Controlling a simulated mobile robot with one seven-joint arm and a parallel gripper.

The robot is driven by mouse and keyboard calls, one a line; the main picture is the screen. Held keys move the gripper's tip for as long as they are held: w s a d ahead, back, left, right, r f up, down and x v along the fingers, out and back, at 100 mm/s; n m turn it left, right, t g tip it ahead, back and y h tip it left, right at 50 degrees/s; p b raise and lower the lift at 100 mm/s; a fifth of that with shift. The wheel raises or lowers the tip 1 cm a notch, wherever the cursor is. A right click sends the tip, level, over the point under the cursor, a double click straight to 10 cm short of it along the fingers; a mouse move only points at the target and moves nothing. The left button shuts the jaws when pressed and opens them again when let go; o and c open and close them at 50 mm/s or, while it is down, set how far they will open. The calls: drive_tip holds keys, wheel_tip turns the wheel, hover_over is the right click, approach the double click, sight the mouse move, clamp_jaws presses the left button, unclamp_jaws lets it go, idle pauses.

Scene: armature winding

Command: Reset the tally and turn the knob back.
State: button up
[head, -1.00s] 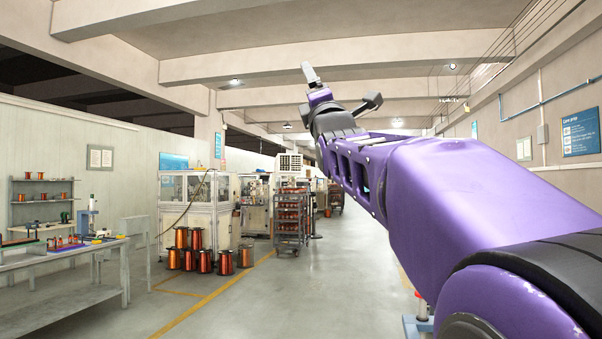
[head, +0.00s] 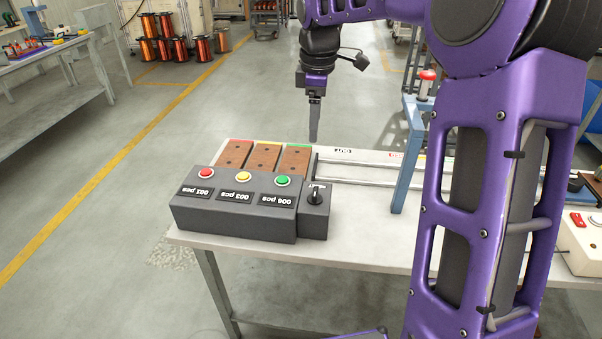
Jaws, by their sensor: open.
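A dark grey tally box (head: 232,217) sits on the near left of the white table. It carries red (head: 205,173), yellow (head: 244,177) and green (head: 283,181) buttons, with upside-down displays that seem to read 001, 003 and 006 pcs. A black knob (head: 314,196) is on the small dark unit at the box's right end; its pointer runs roughly away from me, and the label beside it is too small to read. My gripper (head: 314,138) is open, empty and pointing down, above the table's far edge beyond the knob. Its jaws overlap from this side.
Brown blocks (head: 264,157) with coloured edges lie behind the box. Rails (head: 375,178) and a blue frame (head: 407,155) stand to the right of the knob, with a white box (head: 580,245) farther right. The tabletop (head: 370,240) in front of the rails is clear.

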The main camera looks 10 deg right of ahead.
sight(315, 191)
drive_tip(key=shift+g, duration=0.6)
drive_tip(key=f+b, duration=0.1)
drive_tip(key=f, duration=0.5)
drive_tip(key=s+f, duration=0.1)
drive_tip(key=f, duration=0.4)
drive_tip(key=s+f+b, duration=0.1)
drive_tip(key=f, duration=0.5)
drive_tip(key=shift+s+d+f+b, duration=0.1)
drive_tip(key=shift+s+f+b, duration=0.05)
drive_tip(key=shift+f+b, duration=0.15)
clamp_jaws()
